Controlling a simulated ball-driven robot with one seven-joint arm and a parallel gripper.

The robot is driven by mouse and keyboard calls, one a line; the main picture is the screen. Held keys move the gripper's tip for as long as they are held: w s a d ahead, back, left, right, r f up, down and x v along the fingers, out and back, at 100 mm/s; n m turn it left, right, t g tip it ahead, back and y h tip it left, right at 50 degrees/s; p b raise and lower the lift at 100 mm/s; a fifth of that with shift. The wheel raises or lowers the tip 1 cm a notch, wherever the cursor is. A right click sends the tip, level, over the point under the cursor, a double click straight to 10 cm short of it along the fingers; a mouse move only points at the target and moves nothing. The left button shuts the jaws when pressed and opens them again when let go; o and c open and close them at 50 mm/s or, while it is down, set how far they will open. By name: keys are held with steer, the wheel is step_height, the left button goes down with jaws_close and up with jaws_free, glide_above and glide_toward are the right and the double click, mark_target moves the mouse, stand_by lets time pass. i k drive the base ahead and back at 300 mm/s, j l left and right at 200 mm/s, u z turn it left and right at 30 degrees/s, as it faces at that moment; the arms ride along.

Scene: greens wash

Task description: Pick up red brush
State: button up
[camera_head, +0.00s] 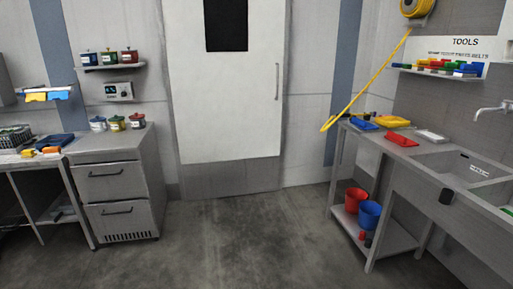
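A flat red item (400,139) lies on the steel bench top (412,150) at the right; I cannot tell whether it is a brush or a tray. Small coloured tools, some of them red, lie on the wall shelf (437,75) under the TOOLS sign (465,42); they are too small to tell brushes from other tools. My gripper is not in view.
Beside the red item are a blue item (363,124), a yellow one (383,122) and a white one (430,136). A sink (470,168) adjoins. Red (355,200) and blue (369,215) buckets stand below. A drawer cabinet (118,190) stands left. The middle floor is clear.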

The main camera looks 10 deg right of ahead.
mark_target(434, 66)
steer(key=i+u, duration=0.15)
steer(key=i, duration=1.75)
steer(key=i+z, duration=0.2)
steer(key=i, duration=0.35)
steer(key=i+j+z, duration=0.15)
steer(key=i, duration=0.4)
steer(key=i+j+z, duration=0.2)
steer(key=i, duration=0.3)
